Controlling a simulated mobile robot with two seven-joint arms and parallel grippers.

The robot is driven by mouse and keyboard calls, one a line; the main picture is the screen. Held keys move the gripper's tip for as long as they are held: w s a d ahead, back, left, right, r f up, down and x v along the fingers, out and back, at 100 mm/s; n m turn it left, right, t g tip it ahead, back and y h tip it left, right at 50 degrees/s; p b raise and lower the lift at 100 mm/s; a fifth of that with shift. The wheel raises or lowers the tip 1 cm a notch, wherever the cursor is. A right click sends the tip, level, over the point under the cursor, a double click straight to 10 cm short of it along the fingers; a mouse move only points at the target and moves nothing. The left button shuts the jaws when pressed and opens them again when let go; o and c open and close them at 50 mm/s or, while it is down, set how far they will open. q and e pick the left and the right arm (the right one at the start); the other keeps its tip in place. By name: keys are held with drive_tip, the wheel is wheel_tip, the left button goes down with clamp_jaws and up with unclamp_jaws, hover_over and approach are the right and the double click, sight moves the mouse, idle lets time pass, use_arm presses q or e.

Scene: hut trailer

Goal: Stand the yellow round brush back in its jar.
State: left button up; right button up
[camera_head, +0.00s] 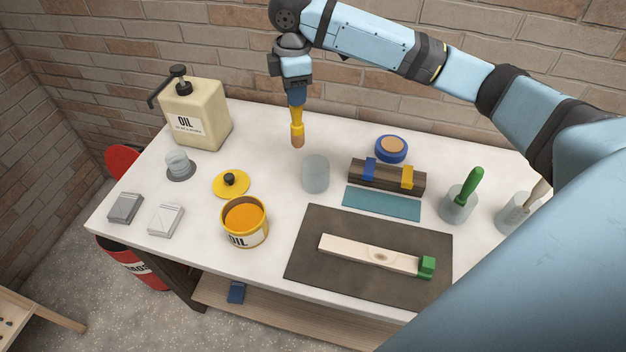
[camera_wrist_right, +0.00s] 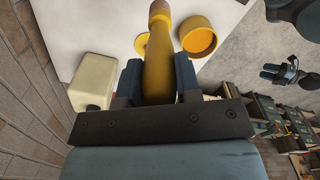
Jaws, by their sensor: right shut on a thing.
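The yellow round brush (camera_head: 297,124) hangs bristle end down from my right gripper (camera_head: 297,96), which is shut on its handle. The brush also fills the middle of the right wrist view (camera_wrist_right: 158,65), between the two fingers of the right gripper (camera_wrist_right: 158,80). An empty clear jar (camera_head: 315,174) stands on the white table, below and a little right of the brush in the head view. The brush tip is apart from the jar and appears above its rim level.
A green-handled brush stands in another jar (camera_head: 457,205), with a further jar (camera_head: 517,212) at right. A wooden block (camera_head: 387,178), blue tin (camera_head: 391,149) and open orange tin (camera_head: 244,224) surround the empty jar. An oil can (camera_head: 197,115) stands at the back left.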

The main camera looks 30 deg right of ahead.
drive_tip(key=d+r+n+b, duration=0.15)
drive_tip(key=d+n, duration=0.35)
drive_tip(key=n, duration=0.5)
wheel_tip(320, 180, down, 20)
drive_tip(key=p, duration=0.2)
drive_tip(key=shift+s+r, duration=0.15)
drive_tip(key=shift+r, duration=0.1)
drive_tip(key=o, duration=0.9)
drive_tip(key=shift+f, duration=0.15)
drive_tip(key=shift+o, duration=0.2)
wheel_tip(320, 180, up, 12)
drive_tip(key=b, duration=0.2)
drive_tip(key=shift+r, duration=0.2)
